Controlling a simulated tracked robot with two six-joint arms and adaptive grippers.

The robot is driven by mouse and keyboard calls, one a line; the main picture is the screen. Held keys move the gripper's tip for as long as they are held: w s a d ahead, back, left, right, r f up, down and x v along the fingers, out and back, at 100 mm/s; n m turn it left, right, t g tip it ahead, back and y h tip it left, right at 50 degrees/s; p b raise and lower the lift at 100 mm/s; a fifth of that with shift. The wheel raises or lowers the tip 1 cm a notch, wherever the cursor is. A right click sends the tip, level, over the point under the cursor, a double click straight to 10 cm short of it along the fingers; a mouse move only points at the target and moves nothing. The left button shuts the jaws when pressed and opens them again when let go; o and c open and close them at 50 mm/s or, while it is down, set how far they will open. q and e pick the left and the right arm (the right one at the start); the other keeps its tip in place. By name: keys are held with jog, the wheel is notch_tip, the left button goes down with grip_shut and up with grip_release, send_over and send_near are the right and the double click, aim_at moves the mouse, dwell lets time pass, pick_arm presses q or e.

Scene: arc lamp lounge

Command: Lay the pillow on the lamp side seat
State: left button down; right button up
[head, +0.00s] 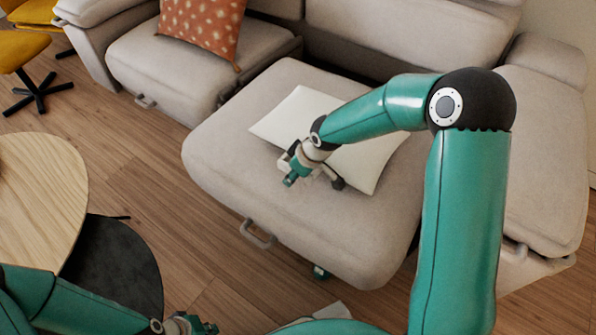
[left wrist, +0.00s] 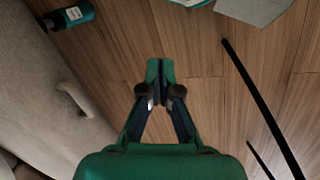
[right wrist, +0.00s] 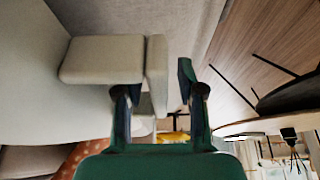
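A rust-orange patterned pillow (head: 203,25) leans against the back of the left sofa seat (head: 170,70). A flat, white, pillow-like thing (head: 375,165) lies on the protruding middle seat (head: 235,150); it also shows at the left of the right wrist view (right wrist: 30,85). No lamp shows, so I cannot tell the lamp side. My right gripper (head: 312,180) is just over the white thing's near edge. Its fingers are apart in the right wrist view (right wrist: 172,82), with a pale block by one finger. My left gripper (head: 192,325) is shut and empty above the floor (left wrist: 160,72).
A round wooden table (head: 40,190) and a dark round top (head: 115,265) stand at the left. A yellow chair (head: 20,50) is at the back left. A handle (head: 258,234) juts from the middle seat's front. A dark bottle-like thing (left wrist: 70,17) is near the sofa.

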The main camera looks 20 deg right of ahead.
jog(key=shift+r, duration=0.15)
jog(key=p+v, duration=0.3)
jog(key=v, duration=0.7)
jog(key=shift+s+d+r+p, duration=0.1)
jog(key=shift+r+p, duration=0.2)
jog(key=shift+r, duration=0.05)
jog(key=shift+s+d+r, duration=0.1)
jog(key=shift+s+r, duration=0.15)
jog(key=shift+r, duration=0.25)
